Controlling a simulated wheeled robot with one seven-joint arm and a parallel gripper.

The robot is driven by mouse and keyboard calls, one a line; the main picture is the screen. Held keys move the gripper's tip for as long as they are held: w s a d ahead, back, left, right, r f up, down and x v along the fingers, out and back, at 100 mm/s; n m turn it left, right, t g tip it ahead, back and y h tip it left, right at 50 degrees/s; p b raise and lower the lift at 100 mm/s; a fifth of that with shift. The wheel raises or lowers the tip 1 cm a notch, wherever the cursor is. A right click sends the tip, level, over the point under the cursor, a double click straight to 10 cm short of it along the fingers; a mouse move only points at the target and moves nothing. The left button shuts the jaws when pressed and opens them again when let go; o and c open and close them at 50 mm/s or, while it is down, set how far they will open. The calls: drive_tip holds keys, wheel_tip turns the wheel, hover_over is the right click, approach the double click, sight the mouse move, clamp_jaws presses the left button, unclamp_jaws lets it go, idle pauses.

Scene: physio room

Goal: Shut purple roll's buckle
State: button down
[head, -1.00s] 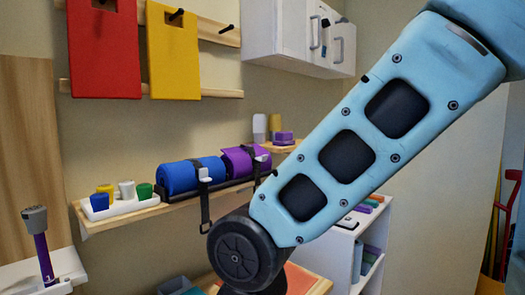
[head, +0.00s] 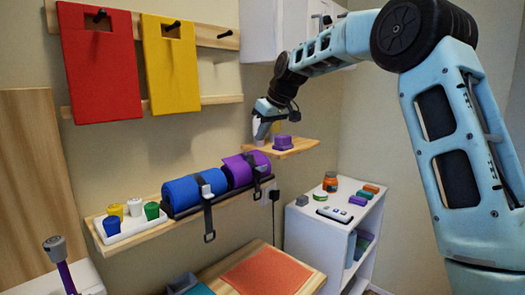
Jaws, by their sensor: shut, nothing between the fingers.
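The purple roll (head: 236,171) lies on a dark holder on the wall shelf, to the right of the blue roll (head: 182,193). A dark strap with a small light buckle part (head: 251,160) runs over the purple roll; whether this buckle is shut is too small to tell. The blue roll has a strap with a white buckle part (head: 206,190), and a strap end with a dark loop hangs below the shelf. My gripper (head: 259,140) is shut and empty, pointing down above and a little right of the purple roll, in front of the small corner shelf.
The corner shelf (head: 300,148) holds a purple object (head: 283,142) close to my gripper. A white tray (head: 112,237) with several coloured cups stands left of the rolls. A white cabinet (head: 303,222) with small items stands at right.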

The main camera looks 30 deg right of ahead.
sight(259, 167)
drive_tip(key=shift+w+d+r, duration=0.2)
drive_tip(key=shift+d+r, duration=0.1)
drive_tip(key=shift+d, duration=0.35)
drive_tip(key=p+x, duration=0.4)
drive_tip(key=x, duration=0.6)
drive_tip(key=shift+s+d+p, duration=0.2)
drive_tip(key=shift+s+p, duration=0.05)
drive_tip(key=shift+s, duration=0.35)
drive_tip(key=shift+s+d+p, duration=0.25)
drive_tip(key=shift+s, duration=0.35)
drive_tip(key=shift+s+d+f, duration=0.15)
drive_tip(key=shift+s+f, duration=0.15)
drive_tip(key=shift+s, duration=0.3)
drive_tip(key=shift+f+b, duration=0.2)
drive_tip(key=shift+b, duration=0.15)
drive_tip(key=shift+s+d+f+t+b, duration=0.2)
drive_tip(key=shift+t+b, duration=0.6)
drive_tip(key=shift+b, duration=2)
